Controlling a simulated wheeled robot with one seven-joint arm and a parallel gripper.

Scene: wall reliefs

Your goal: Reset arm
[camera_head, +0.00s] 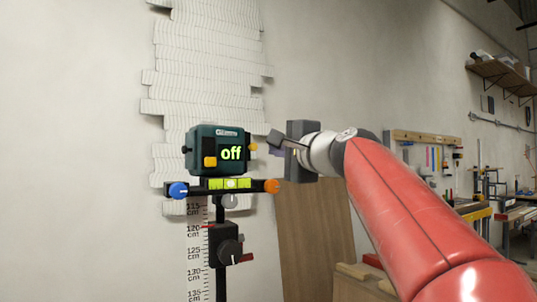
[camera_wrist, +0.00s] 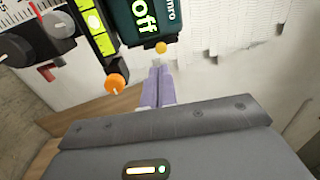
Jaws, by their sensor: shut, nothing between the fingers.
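My gripper (camera_head: 277,141) is at the end of my red arm, just right of a dark green device (camera_head: 203,146) whose display reads "off". The fingers are shut and hold nothing. In the wrist view the shut fingers (camera_wrist: 157,70) point toward the yellow knob (camera_wrist: 161,47) on the device's side. I cannot tell whether the fingertips touch it; a small gap seems to show. The device also shows in the wrist view (camera_wrist: 135,10).
The device stands on a post (camera_head: 220,262) with a level bar, an orange knob (camera_head: 271,186), a blue knob (camera_head: 178,190) and a scale (camera_head: 195,250). A white wall relief (camera_head: 205,60) is behind. Wooden boards (camera_head: 315,230) lean below my arm. Workbenches stand at far right.

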